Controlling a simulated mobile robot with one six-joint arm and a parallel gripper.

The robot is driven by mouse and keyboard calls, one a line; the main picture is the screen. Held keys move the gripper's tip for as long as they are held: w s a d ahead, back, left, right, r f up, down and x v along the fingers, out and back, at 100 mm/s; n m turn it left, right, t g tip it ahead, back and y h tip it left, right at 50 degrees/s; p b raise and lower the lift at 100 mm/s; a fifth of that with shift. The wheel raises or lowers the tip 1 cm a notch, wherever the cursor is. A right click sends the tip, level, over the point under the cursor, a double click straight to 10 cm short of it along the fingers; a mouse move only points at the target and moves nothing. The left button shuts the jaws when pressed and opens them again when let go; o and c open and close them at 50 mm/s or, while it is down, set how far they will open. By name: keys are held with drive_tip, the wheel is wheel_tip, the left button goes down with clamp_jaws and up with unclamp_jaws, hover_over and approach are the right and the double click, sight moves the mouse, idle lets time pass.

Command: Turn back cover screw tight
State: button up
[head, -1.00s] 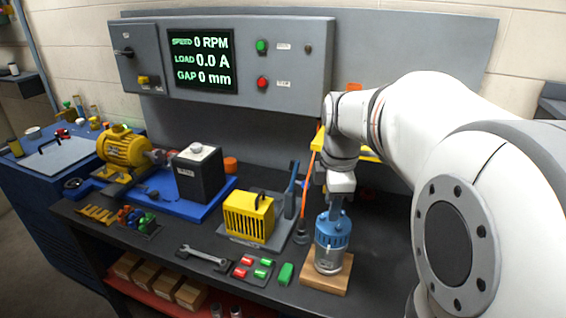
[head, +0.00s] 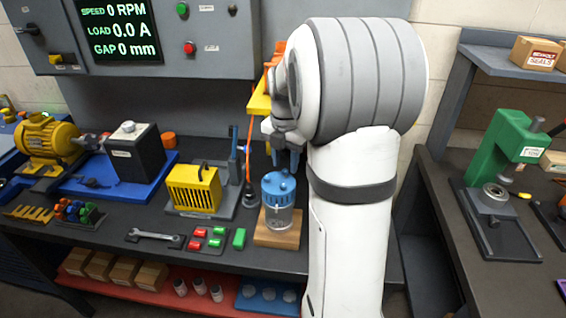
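A small motor (head: 279,218) stands upright on a wooden block (head: 277,238) near the bench's front edge in the head view. Its body is pale grey and clear-looking, and its back cover (head: 278,187) is blue, with small raised knobs or screw heads on top. My gripper (head: 287,168) points down just above the cover's right side. The view is too small to tell whether its fingertips touch a screw, or how far apart they are. My white arm hides the space right of the motor.
A yellow slotted housing (head: 194,187), a wrench (head: 155,237) and red and green blocks (head: 207,240) lie to the left. A control panel (head: 165,60) stands behind. A green press (head: 505,150) stands on a separate right-hand bench.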

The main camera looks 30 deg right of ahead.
drive_tip(key=shift+f, duration=0.65)
